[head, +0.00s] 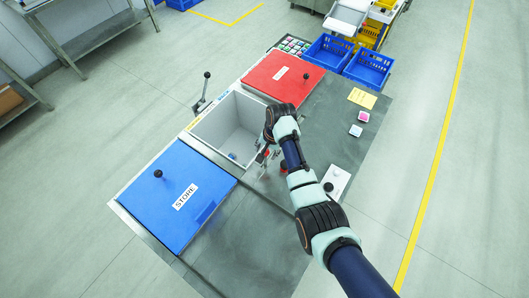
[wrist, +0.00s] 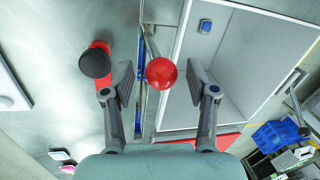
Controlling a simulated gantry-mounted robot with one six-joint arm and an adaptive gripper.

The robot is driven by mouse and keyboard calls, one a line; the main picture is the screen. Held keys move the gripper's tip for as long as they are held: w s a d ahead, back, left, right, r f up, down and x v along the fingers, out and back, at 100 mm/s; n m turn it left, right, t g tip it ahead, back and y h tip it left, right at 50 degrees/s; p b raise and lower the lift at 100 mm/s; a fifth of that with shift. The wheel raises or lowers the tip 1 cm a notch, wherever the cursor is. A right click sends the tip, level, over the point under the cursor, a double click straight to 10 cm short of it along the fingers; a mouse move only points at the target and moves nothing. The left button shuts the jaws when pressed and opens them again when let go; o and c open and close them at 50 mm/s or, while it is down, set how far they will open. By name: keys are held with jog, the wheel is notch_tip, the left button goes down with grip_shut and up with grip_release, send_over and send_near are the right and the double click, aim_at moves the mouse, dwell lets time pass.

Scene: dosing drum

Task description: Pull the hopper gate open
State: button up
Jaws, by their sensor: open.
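A red ball knob (wrist: 162,72) on a thin metal rod shows in the wrist view, beside the wall of the open grey bin (wrist: 247,45). My gripper (wrist: 160,66) is open, with one finger on each side of the knob. A gap shows between the knob and both fingers. In the head view my gripper (head: 263,158) is at the right edge of the grey bin (head: 222,120), mostly hidden by my arm. Which part is the hopper gate is not clear from these views.
A black knob on a red base (wrist: 95,62) stands just outside the left finger. A blue STORE lid (head: 170,195) and a red lid (head: 283,77) flank the bin. A black-knobbed lever (head: 206,78) stands at its far side. Blue crates (head: 370,67) stand behind.

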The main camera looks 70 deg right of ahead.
jog(key=shift+w+f, duration=0.15)
jog(key=shift+f, duration=0.35)
grip_shut()
